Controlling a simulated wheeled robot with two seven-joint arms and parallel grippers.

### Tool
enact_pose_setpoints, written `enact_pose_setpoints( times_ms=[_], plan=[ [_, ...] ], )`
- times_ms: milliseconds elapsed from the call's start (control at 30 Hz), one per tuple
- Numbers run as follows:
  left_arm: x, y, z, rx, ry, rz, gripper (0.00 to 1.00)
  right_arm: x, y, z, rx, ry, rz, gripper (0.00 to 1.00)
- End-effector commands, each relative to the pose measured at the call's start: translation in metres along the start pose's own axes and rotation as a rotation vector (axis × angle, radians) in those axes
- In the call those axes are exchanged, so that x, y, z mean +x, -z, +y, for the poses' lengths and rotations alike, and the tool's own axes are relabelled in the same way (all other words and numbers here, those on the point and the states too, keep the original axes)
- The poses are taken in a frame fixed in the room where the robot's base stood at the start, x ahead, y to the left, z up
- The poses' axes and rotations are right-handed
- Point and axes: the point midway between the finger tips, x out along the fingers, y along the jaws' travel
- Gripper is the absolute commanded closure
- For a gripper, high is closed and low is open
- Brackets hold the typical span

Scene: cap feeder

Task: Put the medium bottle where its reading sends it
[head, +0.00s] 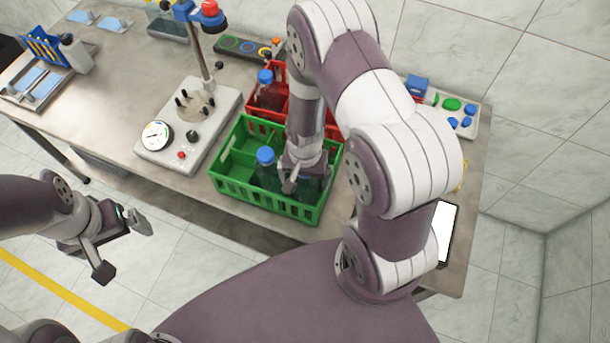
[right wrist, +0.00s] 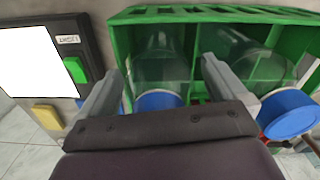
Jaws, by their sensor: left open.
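The green crate (head: 228,189) stands at the table's front edge and holds blue-capped bottles. One bottle (head: 266,168) stands in its front middle. Another bottle (right wrist: 158,62) is between my right gripper's fingers in the right wrist view, its blue cap (right wrist: 158,101) nearest the camera. My right gripper (head: 303,180) reaches down into the crate's front right part. Its fingers (right wrist: 163,80) are apart, with gaps beside the bottle. A neighbouring bottle (right wrist: 245,62) is right of the fingers. I cannot tell which is the medium one. My left gripper (head: 122,243) is open and empty, off the table's front.
A red crate (head: 262,122) behind the green one holds a blue-capped bottle (head: 267,90). A grey stand with a dial gauge (head: 157,136) is to the left. A white-screened panel (right wrist: 35,65) lies right of the crate.

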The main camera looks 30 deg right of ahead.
Motion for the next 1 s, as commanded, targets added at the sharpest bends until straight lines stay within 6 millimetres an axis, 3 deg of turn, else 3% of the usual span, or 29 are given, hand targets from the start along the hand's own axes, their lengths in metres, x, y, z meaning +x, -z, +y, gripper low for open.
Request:
enact_pose_setpoints(
  times_ms=[233, 600, 800, 867, 1000],
  plan=[
    [0.001, 0.000, 0.000, 0.000, 0.000, 0.000, 0.00, -0.018, 0.001, -0.001, 0.000, 0.003, 0.004, 0.02],
    [0.010, -0.001, 0.000, 0.000, 0.000, 0.000, 0.00, -0.099, 0.001, -0.001, 0.000, 0.003, 0.004, 0.02],
    [0.011, -0.001, 0.000, 0.000, 0.000, 0.000, 0.00, -0.121, 0.000, 0.000, -0.003, 0.001, 0.001, 0.02],
    [0.011, -0.001, 0.000, 0.000, 0.000, 0.000, 0.00, -0.127, -0.002, 0.000, -0.038, 0.004, 0.006, 0.02],
    [0.011, -0.001, 0.000, 0.000, 0.000, 0.000, 0.00, -0.152, -0.019, 0.001, -0.306, 0.025, 0.045, 0.02]
  ],
)
